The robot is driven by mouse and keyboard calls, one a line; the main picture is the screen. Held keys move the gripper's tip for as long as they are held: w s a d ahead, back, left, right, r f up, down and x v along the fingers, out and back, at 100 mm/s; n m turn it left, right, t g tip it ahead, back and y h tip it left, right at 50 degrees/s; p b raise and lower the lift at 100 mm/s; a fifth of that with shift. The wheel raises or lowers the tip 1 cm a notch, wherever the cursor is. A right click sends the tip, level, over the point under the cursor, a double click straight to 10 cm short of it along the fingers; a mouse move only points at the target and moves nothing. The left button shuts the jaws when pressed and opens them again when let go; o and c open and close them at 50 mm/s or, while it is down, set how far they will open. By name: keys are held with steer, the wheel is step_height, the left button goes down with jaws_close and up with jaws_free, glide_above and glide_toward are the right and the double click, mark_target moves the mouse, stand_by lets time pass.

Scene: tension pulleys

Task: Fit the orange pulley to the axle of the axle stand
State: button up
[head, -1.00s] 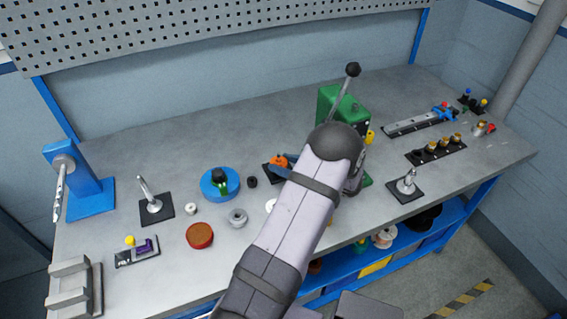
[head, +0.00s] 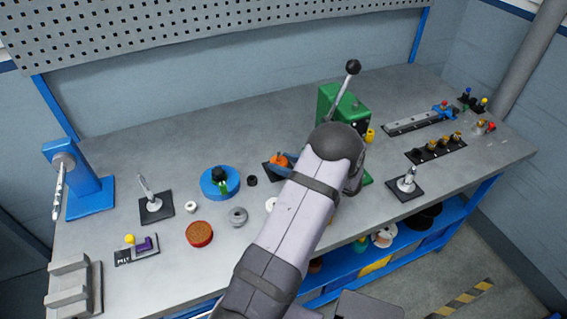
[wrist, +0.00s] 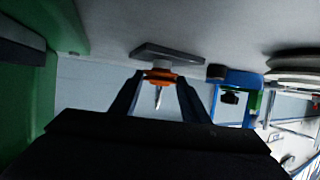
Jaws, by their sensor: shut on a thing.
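The orange pulley (head: 279,159) is between the fingertips of my gripper (wrist: 160,80), which is shut on it. In the wrist view the orange pulley (wrist: 161,76) appears to be around the axle, whose pointed tip (wrist: 158,98) shows beyond it. The axle stand's dark base plate (wrist: 168,53) is on the bench side of the pulley, with a pale part between them. In the head view the stand's plate (head: 268,172) shows left of my arm. My arm hides part of the gripper there, and I cannot tell how far the pulley sits on the axle.
A green machine (head: 340,105) with a lever stands behind my arm. A blue round piece (head: 219,183), a black ring (head: 251,181), a grey pulley (head: 238,216) and a red-rimmed disc (head: 199,234) lie to the left. Metal-peg stands (head: 154,203) (head: 406,189) stand farther out on both sides.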

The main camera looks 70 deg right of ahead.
steer(key=shift+a+f, duration=0.2)
steer(key=shift+f, duration=0.2)
steer(key=o, duration=1.1)
steer(key=shift+o, duration=0.4)
steer(key=shift+d, duration=0.15)
steer(key=shift+r, duration=0.15)
steer(key=shift+b+v, duration=1.1)
steer(key=shift+v, duration=2.55)
